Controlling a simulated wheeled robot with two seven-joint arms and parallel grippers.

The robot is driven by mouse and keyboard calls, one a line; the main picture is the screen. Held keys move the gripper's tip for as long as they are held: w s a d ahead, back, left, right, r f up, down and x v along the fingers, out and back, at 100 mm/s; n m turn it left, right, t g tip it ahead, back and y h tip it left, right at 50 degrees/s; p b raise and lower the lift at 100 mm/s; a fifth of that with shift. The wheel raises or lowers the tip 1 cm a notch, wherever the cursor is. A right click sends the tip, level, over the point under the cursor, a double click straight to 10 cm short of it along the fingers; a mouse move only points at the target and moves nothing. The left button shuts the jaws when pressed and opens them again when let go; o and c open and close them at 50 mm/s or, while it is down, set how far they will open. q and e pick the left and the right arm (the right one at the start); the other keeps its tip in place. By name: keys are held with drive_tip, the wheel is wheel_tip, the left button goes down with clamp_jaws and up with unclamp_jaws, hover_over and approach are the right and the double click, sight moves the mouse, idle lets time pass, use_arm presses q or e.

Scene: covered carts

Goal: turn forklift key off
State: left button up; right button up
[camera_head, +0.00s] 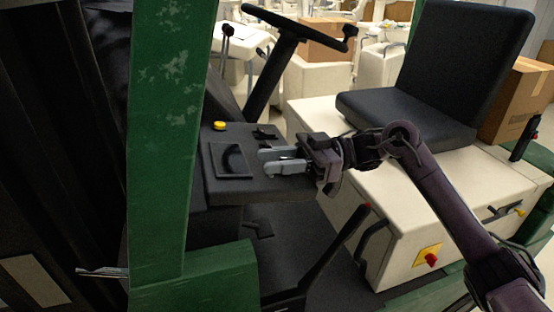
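The forklift's dark dashboard (222,186) is in the middle of the head view, below the steering wheel. My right gripper (270,160) reaches in from the right over the dashboard, its two grey fingers pointing left. The fingers are apart, with a narrow dark gap between them, and I see nothing clearly held. A small black piece (265,132) stands on the dashboard just beyond the fingers; I cannot tell whether it is the key. My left gripper is not in view.
A yellow button (219,126) and a recessed panel (232,160) are on the dashboard. The steering wheel (290,28) rises behind it. A green post (165,150) stands left. The black seat (440,75) and a red knob on a yellow plate (429,257) are right.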

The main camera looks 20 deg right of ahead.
drive_tip(key=d+b, duration=0.3)
drive_tip(key=d, duration=0.4)
drive_tip(key=shift+w+d+f, duration=0.2)
drive_tip(key=shift+d+f, duration=0.2)
drive_tip(key=shift+f, duration=0.1)
